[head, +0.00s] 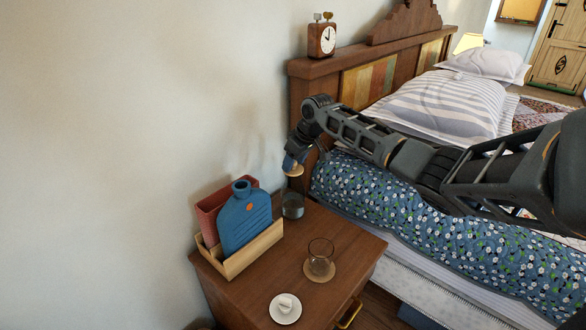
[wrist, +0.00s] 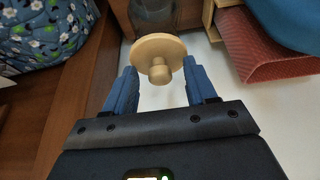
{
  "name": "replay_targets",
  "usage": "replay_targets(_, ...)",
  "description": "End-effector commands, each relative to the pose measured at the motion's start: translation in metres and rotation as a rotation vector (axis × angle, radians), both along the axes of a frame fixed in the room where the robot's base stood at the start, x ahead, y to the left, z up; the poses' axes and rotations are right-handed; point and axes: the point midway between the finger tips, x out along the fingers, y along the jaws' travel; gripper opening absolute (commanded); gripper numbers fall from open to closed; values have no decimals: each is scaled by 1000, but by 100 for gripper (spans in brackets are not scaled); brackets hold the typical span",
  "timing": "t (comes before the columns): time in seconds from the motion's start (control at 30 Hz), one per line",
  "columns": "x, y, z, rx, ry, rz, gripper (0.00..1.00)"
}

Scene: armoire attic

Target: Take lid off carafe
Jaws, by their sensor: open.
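The glass carafe (head: 292,206) stands at the back of the nightstand, beside the bed. Its round, light wooden lid (head: 295,171) sits at its top, just below my gripper (head: 292,161). In the wrist view the lid (wrist: 158,48) shows a round knob pointing towards my gripper (wrist: 161,71). The two blue fingers are open, one on each side of the knob, with clear gaps to it. Part of the glass carafe (wrist: 152,14) shows beyond the lid. The exact seat of the lid on the rim is hard to see.
A glass (head: 320,257) on a coaster and a white saucer (head: 285,308) are nearer. The headboard (head: 298,92) and wall are close behind.

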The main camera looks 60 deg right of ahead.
Motion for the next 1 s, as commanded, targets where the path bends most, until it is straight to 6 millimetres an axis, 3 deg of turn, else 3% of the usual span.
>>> replay_targets(0.2,0,0,0,0,-1,0,55)
replay_targets(0.77,0,0,0,0,-1,0,2)
replay_targets(1.0,0,0,0,0,-1,0,0)
